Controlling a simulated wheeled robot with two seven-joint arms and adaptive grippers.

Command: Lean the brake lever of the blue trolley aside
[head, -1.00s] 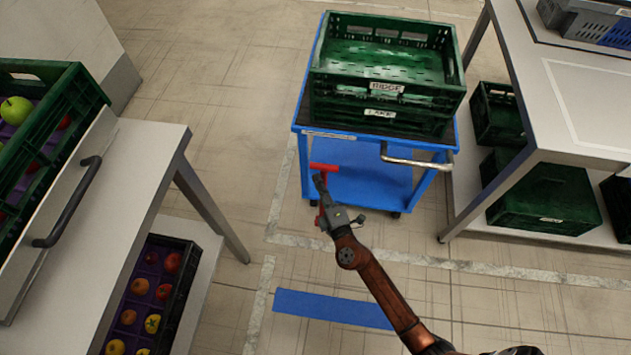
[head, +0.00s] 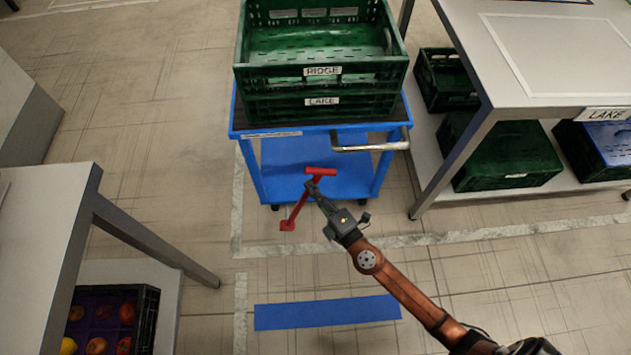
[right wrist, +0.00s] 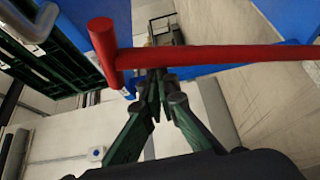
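The red brake lever (head: 302,202) has a T-shaped handle (head: 320,171) and a small red foot (head: 287,225). It stands in front of the blue trolley (head: 290,165) and tilts to the right in the head view. My right gripper (head: 313,187) is at the lever just below its handle. In the right wrist view, the fingers (right wrist: 160,78) are together, and the red lever (right wrist: 220,54) runs across just past their tips. The fingers look pressed to the lever's side, not around it; exact contact is hard to see. My left gripper is not in view.
The trolley carries stacked green crates (head: 320,75) labelled RIDGE and LAKE and has a metal handle (head: 370,145) at its front right. A table (head: 540,70) with crates beneath stands right; another table (head: 40,230) stands left. A blue floor strip (head: 327,312) lies in front.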

